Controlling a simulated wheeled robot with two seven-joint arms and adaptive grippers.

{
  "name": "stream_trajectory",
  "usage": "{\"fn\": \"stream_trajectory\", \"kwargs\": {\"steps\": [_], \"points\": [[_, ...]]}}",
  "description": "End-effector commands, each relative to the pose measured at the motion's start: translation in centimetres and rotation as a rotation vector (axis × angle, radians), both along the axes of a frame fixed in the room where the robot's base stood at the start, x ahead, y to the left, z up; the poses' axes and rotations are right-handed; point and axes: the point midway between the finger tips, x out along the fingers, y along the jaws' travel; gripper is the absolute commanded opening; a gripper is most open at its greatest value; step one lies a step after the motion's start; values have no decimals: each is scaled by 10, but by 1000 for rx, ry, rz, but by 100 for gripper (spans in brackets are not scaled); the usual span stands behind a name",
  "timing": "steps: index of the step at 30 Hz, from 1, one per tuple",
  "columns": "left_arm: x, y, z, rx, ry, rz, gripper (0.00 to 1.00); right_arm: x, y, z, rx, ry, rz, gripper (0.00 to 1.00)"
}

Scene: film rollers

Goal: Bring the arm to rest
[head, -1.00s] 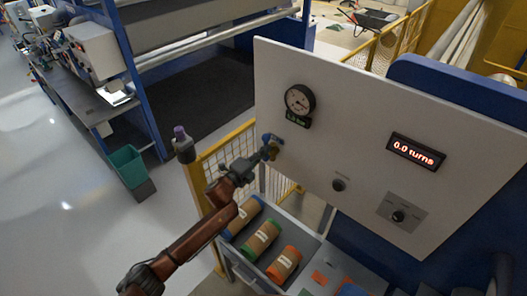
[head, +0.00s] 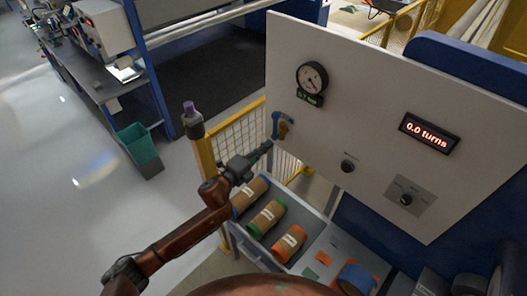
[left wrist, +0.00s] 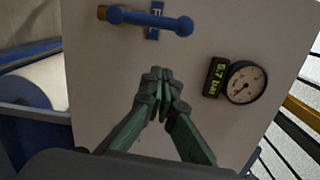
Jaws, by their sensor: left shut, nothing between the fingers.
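My left gripper (head: 264,150) is shut and empty, a little below and left of the valve with the blue handle (head: 276,122) on the white panel (head: 350,125). In the left wrist view the closed fingers (left wrist: 163,76) point at the bare panel, apart from the valve. The blue lever (left wrist: 150,19) lies sideways across the top of that view, with a brass end at its left. My left arm (head: 185,240) reaches in from the lower left. My right gripper is not in view.
A pressure gauge (head: 312,77) reads 5.7 bar in the wrist view. A display (head: 429,133) shows 0.0 turns. Knobs (head: 347,166) sit lower on the panel. An open drawer (head: 303,240) holds several labelled rolls. A bottle (head: 192,120) tops a yellow fence post (head: 207,165).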

Motion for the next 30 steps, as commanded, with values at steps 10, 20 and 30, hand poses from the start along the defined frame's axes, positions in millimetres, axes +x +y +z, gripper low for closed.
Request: {"fn": "stream_trajectory", "kwargs": {"steps": [10, 20, 30], "points": [[-15, 12, 0, 0, 0, -3, 0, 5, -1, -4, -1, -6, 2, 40], [-27, 71, -48, -204, 283, 208, 0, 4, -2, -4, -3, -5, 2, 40], [-129, 241, -186, -634, 896, 774, 0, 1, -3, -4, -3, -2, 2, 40]]}}
